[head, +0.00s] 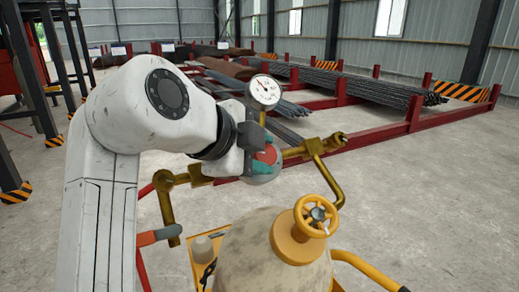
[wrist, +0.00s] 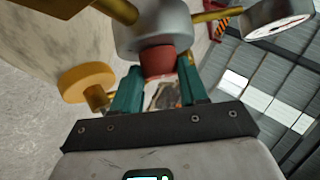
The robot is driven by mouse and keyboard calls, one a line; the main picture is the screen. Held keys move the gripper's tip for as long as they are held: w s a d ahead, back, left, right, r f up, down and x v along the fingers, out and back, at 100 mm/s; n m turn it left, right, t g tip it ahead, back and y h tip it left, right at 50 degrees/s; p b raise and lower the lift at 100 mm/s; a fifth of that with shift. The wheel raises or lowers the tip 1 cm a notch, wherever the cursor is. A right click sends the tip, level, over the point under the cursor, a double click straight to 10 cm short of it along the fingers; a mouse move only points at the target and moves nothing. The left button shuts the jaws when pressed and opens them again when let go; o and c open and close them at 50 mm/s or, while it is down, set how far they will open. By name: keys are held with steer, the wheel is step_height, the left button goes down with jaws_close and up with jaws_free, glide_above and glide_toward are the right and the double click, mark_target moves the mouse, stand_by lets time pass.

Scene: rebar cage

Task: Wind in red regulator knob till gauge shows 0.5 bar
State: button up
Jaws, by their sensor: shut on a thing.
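The red regulator knob (wrist: 158,62) sits at the end of the grey regulator body (wrist: 152,30) in the wrist view. My gripper (wrist: 158,76) has its two teal fingers on either side of the knob and is shut on it. In the head view the red knob (head: 267,154) is partly covered by the fingers. The round white pressure gauge (head: 264,90) stands above the regulator on a brass stem. Its dark needle points to the upper left, but the scale is too small to read. The gauge (wrist: 277,17) also shows edge-on in the wrist view.
Brass pipes with a bent lever (head: 327,170) run to the right of the regulator. A yellow handwheel (head: 316,216) tops the pale rounded tank (head: 250,255) below. Rebar racks (head: 380,125) stand farther back, with bare floor between.

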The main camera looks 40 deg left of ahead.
stand_by(0.4)
steer(key=o, duration=1)
steer(key=shift+o, duration=0.2)
steer(key=b+v, duration=0.2)
steer(key=v, duration=0.8)
steer(key=shift+s+r, duration=0.25)
steer(key=shift+r, duration=0.1)
steer(key=shift+a, duration=0.1)
